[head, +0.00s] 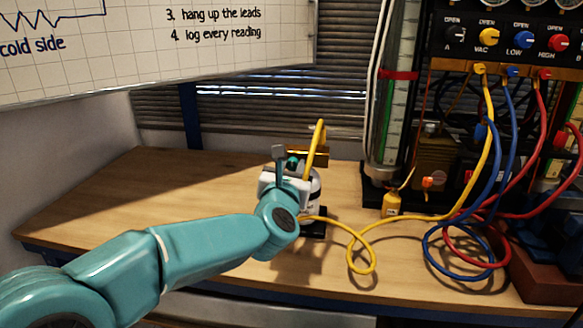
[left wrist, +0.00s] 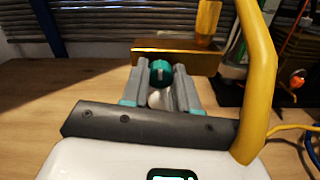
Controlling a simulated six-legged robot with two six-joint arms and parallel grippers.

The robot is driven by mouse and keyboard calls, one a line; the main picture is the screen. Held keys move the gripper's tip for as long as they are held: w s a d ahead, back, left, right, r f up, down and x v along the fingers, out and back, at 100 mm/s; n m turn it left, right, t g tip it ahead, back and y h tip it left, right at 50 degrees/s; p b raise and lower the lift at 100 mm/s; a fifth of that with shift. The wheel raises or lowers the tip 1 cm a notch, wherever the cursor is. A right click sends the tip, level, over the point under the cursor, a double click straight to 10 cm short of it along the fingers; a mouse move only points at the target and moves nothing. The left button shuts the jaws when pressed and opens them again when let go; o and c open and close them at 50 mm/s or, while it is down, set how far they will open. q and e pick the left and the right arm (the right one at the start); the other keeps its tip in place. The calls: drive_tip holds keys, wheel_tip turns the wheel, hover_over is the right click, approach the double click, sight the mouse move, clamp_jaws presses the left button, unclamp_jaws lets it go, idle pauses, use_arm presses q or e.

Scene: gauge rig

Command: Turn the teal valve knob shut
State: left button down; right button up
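The teal valve knob (left wrist: 160,72) shows in the left wrist view with a pale upright mark on its face, in front of a brass block (left wrist: 175,57). In the head view the knob (head: 293,162) is small and partly hidden by my left gripper. My left gripper (left wrist: 160,75) is open, its two grey fingers reaching to either side of the knob with narrow gaps; whether the tips reach past its face is unclear. The left gripper (head: 291,160) stands in front of the brass block in the head view. My right gripper is in neither view.
A yellow hose (head: 358,258) loops over the wooden bench (head: 115,195); in the left wrist view a yellow hose (left wrist: 256,90) passes close on the right. A gauge panel (head: 510,45) with coloured hoses stands right. The bench's left side is clear.

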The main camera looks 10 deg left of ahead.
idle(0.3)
use_arm(q)
drive_tip(key=m+b, duration=0.1)
drive_tip(key=m, duration=1.1)
drive_tip(key=shift+r+p, duration=0.1)
drive_tip(key=shift+p, duration=0.25)
drive_tip(key=m+p, duration=0.1)
drive_tip(key=m, duration=0.4)
drive_tip(key=shift+m+p, duration=0.3)
drive_tip(key=shift+m, duration=0.1)
drive_tip(key=c, duration=0.8)
unclamp_jaws()
drive_tip(key=shift+c, duration=0.2)
